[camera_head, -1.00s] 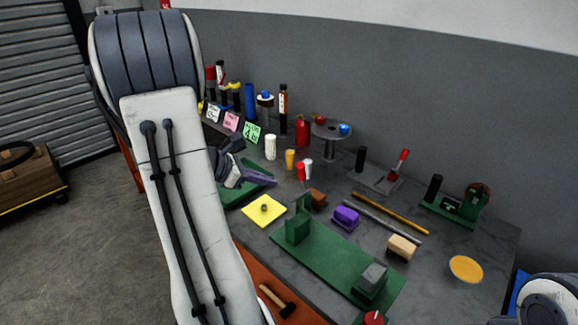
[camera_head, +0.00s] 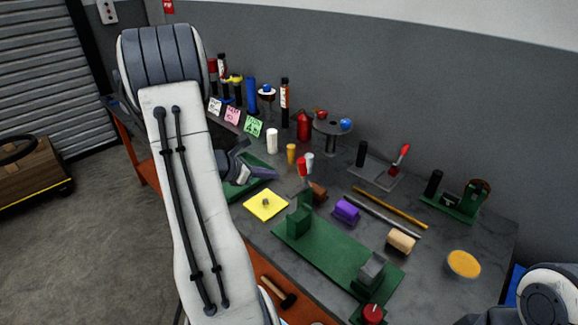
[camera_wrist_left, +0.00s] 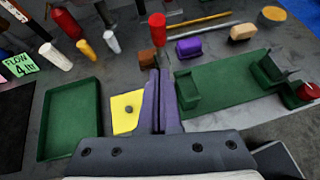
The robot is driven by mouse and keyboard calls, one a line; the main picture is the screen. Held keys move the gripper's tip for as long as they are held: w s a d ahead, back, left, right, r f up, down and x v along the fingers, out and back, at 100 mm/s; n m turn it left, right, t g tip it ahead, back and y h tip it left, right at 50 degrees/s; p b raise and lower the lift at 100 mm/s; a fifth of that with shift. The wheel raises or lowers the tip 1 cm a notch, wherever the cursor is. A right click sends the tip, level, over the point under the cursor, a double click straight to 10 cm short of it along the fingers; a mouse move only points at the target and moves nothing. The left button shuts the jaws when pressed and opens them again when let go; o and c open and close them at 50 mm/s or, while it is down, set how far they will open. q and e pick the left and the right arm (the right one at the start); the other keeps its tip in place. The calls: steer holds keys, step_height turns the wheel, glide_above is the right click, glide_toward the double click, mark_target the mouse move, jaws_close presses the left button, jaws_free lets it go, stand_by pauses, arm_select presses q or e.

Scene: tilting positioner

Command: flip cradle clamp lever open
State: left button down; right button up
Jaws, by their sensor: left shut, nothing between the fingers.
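The green fixture (camera_head: 325,252) lies on the workbench, with a green upright at its left end and a dark block and red knob at its right end. A red-tipped lever (camera_head: 302,168) stands upright by the left upright; its red grip also shows in the left wrist view (camera_wrist_left: 157,26). The lever's lower part is partly hidden by my fingers. My left gripper (camera_head: 277,174) is shut and empty, its purple fingers pointing toward the lever from the left. In the wrist view its fingertips (camera_wrist_left: 158,74) lie just below the lever's stem; contact cannot be told. My right gripper is out of view.
A green tray (camera_wrist_left: 68,118) and a yellow pad (camera_head: 265,205) lie close by my left gripper. A brown block (camera_head: 318,191), purple block (camera_head: 346,212) and tan block (camera_head: 401,241) stand around the fixture. A red-handled clamp (camera_head: 393,170) stands farther back.

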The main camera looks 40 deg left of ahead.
arm_select(q)
steer(key=w, duration=0.1)
steer(key=w+d+p, duration=0.1)
steer(key=w, duration=0.1)
steer(key=w+p, duration=0.1)
steer(key=w, duration=0.1)
steer(key=shift+w+d+f, duration=0.15)
steer(key=shift+d+f, duration=0.1)
steer(key=shift+f, duration=0.15)
steer(key=shift+w+d, duration=0.1)
steer(key=shift+w, duration=0.45)
steer(key=shift+p, duration=0.3)
